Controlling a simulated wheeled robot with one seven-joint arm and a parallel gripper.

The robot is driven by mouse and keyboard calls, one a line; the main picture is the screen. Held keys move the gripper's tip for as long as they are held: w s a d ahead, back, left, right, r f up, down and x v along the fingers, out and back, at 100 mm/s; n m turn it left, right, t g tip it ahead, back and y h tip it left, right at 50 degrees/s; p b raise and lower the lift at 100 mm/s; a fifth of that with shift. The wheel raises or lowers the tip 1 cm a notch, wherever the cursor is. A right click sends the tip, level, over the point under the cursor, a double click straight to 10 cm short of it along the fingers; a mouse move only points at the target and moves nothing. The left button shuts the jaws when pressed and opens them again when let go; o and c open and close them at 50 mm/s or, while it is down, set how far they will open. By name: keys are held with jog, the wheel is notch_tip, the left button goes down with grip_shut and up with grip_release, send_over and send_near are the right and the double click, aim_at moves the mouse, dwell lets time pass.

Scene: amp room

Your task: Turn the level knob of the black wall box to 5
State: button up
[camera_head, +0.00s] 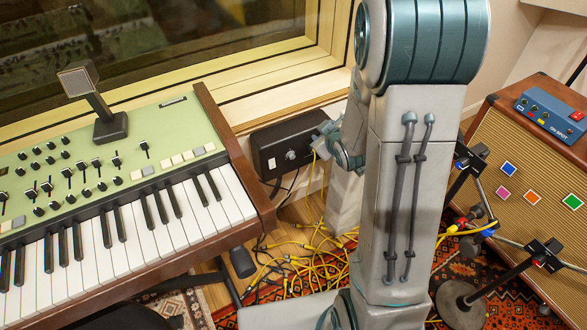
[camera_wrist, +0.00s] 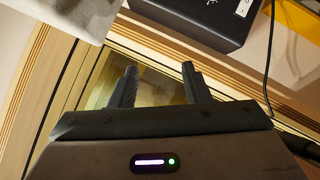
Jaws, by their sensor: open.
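The black wall box (camera_head: 265,139) is mounted low on the wall below the window, right of the keyboard. In the head view my arm stands close to the box's right end, and the gripper's fingertips cannot be made out.
A green keyboard (camera_head: 130,122) with wooden ends stands left of the box. Yellow cables (camera_head: 305,252) lie tangled on the floor below. An amplifier (camera_head: 530,150) with a blue pedal (camera_head: 551,113) and microphone stands (camera_head: 460,305) are at right. The wooden window frame (camera_head: 290,75) runs above.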

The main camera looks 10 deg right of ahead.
notch_tip(320, 180, down, 14)
jog(key=w+n+t+y+b, duration=0.1)
jog(key=n+t+y+b, duration=0.15)
jog(key=b, duration=0.45)
jog(key=n+t+y+b, duration=0.3)
jog(key=b, duration=0.4)
send_near(293, 158)
jog(key=b+x, duration=0.3)
jog(key=x, duration=0.5)
jog(key=shift+w+a+b, duration=0.1)
jog(key=shift+w+b, duration=0.1)
jog(key=shift+b, duration=0.1)
grip_shut()
